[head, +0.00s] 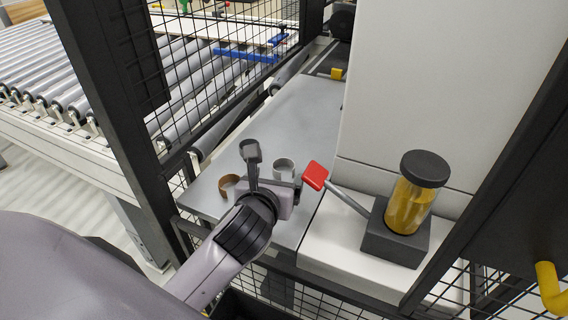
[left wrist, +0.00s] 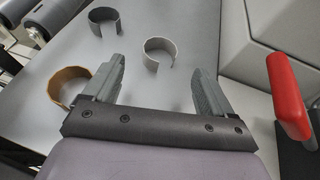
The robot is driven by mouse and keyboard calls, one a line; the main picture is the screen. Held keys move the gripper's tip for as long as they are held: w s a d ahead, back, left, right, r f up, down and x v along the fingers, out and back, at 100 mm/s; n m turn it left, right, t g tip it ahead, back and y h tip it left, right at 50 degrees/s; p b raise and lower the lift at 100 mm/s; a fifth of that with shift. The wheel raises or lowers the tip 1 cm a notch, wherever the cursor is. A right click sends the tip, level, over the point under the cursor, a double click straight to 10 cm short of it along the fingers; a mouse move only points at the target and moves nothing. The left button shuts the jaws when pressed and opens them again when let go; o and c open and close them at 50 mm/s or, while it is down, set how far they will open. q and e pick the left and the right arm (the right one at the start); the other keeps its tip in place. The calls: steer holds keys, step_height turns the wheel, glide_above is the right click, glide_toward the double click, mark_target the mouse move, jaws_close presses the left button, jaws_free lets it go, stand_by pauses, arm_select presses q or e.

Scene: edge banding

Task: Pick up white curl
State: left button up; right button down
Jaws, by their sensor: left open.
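The white curl (head: 285,164), a thin pale strip bent into an open ring, stands on the grey table. In the left wrist view the white curl (left wrist: 158,44) is ahead of my fingers, between their lines, with its gap toward me. My left gripper (head: 273,180) is over the table, just on the near side of the white curl. In the left wrist view my left gripper (left wrist: 163,80) is open, with nothing between its fingers. My right gripper is not in view.
A brown curl (left wrist: 56,86) lies close to the left finger, and a dark grey curl (left wrist: 103,14) stands farther off. A red-tipped lever (head: 315,175) and a yellow canister (head: 412,200) stand right of the table (head: 300,115). Black mesh fencing (head: 135,90) borders the left.

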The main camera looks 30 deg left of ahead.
mark_target(286, 163)
arm_select(q)
steer(key=shift+x, duration=2.7)
steer(key=c, duration=1.1)
steer(key=shift+c, duration=0.2)
